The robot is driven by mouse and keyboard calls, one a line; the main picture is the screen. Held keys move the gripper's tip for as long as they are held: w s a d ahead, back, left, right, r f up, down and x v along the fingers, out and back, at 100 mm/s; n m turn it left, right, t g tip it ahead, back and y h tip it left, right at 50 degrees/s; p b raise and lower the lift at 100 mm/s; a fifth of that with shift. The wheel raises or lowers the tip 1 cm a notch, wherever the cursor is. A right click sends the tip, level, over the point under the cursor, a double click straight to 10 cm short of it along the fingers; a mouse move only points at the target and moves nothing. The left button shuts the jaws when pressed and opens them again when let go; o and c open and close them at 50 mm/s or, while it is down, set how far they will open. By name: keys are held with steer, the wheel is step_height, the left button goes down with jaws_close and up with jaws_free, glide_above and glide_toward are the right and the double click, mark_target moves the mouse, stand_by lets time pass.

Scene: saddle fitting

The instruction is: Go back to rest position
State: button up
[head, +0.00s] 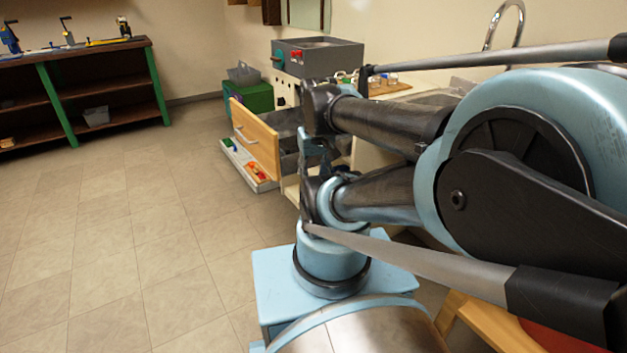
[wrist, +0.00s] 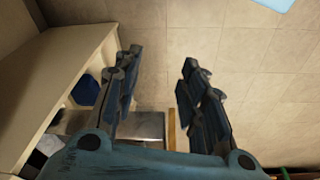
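My gripper (wrist: 157,75) shows in the wrist view with its two dark blue-grey fingers well apart. In the head view my arm fills the right side and reaches toward the counter and drawers; I cannot make out the fingertips there. An open drawer with a wooden front (head: 255,140) stands beyond my arm. Its front edge (wrist: 172,130) seems to show below the fingers in the wrist view.
A lower drawer (head: 247,165) is also pulled out, with red and orange items inside. A grey box-like unit (head: 318,58) stands on the counter. An open cabinet (wrist: 65,75) is left of the fingers. A workbench (head: 75,50) stands far left. The tiled floor (head: 120,230) is clear.

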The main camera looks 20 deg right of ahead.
steer(key=shift+s+a+f, duration=0.15)
steer(key=shift+s+f, duration=0.4)
steer(key=shift+w+f, duration=0.2)
steer(key=shift+w, duration=0.25)
stand_by(0.4)
